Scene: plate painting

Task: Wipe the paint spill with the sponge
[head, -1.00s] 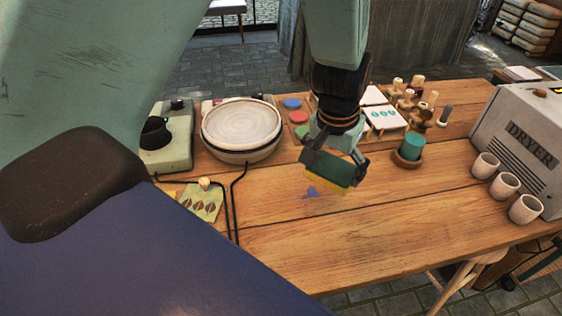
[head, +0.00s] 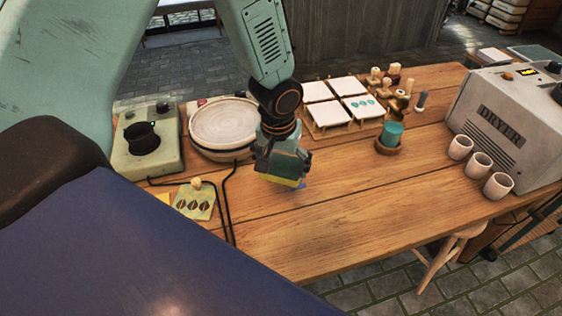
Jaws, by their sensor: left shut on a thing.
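My left gripper (head: 281,167) is shut on the sponge, which has a green top and a yellow lower layer (head: 283,182). The sponge is low over the wooden table (head: 350,215), right of the round wheel. A small part of the blue paint spill (head: 301,185) shows at the sponge's right edge; the rest is hidden behind the sponge and gripper. I cannot tell whether the sponge touches the tabletop. My right gripper is not in view.
The pale round wheel (head: 223,124) stands left of the gripper. White tiles (head: 354,86) and a teal pot (head: 392,132) are behind and right. Three cups (head: 479,166) stand before the dryer (head: 515,128). A leaf-patterned card (head: 194,201) lies front left. The front middle table is clear.

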